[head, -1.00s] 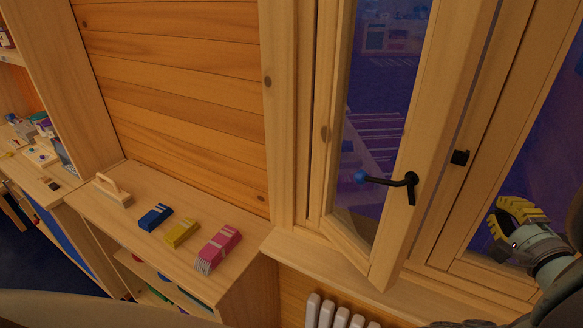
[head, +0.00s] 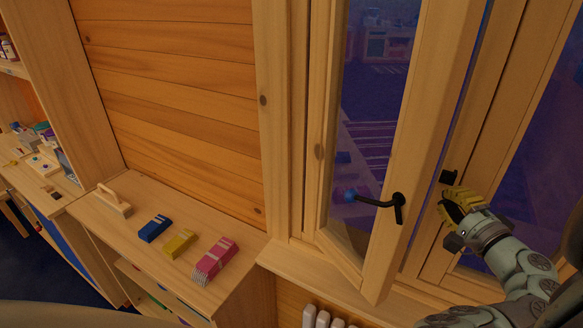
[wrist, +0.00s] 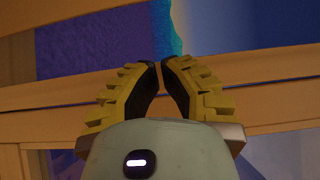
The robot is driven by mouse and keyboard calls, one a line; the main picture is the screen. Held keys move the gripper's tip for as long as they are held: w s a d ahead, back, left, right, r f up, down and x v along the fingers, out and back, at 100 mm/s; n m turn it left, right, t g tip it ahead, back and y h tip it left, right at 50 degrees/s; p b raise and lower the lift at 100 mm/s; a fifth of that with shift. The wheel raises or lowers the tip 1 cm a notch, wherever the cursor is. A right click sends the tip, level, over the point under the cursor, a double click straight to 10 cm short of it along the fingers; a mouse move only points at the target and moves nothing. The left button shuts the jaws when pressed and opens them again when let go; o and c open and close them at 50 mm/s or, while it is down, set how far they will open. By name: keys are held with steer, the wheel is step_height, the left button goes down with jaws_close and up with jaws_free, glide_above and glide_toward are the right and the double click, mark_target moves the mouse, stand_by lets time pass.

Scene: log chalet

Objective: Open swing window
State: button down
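The swing window's wooden sash (head: 418,150) with its glass pane stands ajar, its free right edge swung into the room. A black lever handle (head: 398,206) is on the sash's right stile, with its lower arm pointing down. A small black catch (head: 449,177) sits on the fixed wooden frame (head: 487,130) to the right. My gripper (head: 447,200), with yellow-backed fingers, is right of the sash and just below the catch. In the wrist view my gripper (wrist: 161,64) has its fingertips nearly together, with nothing visible between them. Contact with the sash or frame cannot be told.
A wooden shelf top (head: 135,222) at left holds a wooden-handled block (head: 113,201) and blue (head: 155,228), yellow (head: 180,243) and pink (head: 214,260) items. The sill (head: 310,270) is bare below the sash. A white radiator (head: 318,318) shows at the bottom.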

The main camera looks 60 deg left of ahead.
steer(key=s+a+p, duration=0.1)
steer(key=p, duration=0.1)
steer(key=s+a+p, duration=0.1)
steer(key=s+p, duration=0.1)
steer(key=shift+s, duration=0.15)
stand_by(0.5)
